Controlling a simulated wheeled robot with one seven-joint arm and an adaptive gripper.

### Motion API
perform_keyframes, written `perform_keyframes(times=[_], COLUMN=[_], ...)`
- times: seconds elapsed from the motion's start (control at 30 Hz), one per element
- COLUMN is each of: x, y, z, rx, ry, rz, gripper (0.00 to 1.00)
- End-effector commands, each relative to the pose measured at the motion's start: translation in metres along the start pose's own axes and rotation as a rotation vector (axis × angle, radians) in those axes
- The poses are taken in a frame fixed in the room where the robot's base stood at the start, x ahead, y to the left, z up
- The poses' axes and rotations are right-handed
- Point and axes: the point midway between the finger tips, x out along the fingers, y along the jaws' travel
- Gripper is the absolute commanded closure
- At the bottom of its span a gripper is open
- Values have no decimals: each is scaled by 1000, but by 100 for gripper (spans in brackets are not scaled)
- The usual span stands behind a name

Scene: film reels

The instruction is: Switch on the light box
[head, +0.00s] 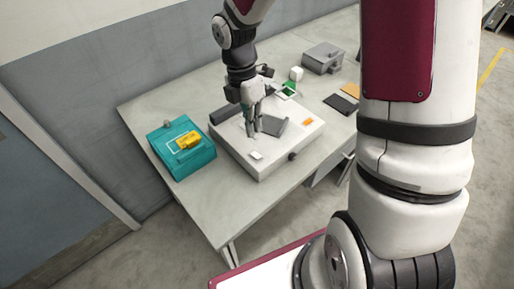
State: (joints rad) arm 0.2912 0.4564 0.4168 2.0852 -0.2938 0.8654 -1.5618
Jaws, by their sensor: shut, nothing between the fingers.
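The light box (229,146) is a wide, low white box on the grey table. A dark knob (292,157) sticks out of its front side. A grey flat piece (273,126), an orange piece (308,122) and a small white piece (256,155) are on its top. My gripper (253,134) is shut and empty, pointing down over the middle of the box top, left of the grey piece. I cannot tell whether its fingertips touch the top. Whether the box is lit is not clear.
A teal box (196,166) with a yellow item (188,140) on it stands left of the light box. A grey metal box (322,57), a white cube (296,73) and a dark flat item (340,104) lie behind and right. The table's front strip (240,208) is clear.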

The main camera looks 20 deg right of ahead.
Motion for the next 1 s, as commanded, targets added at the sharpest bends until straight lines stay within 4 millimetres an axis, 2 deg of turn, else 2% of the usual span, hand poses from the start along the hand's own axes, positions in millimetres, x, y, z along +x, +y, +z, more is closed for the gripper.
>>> perform_keyframes(times=[0.03,0.2,0.43,0.6,1.0], x=[12,44,75,84,85], y=[-1,-2,-1,0,2], z=[-1,-1,-1,0,0], rx=[-2,-3,-2,-1,0], ry=[2,1,1,0,0], rz=[-6,-5,-3,-1,4], gripper=[100,100,100,100,100])
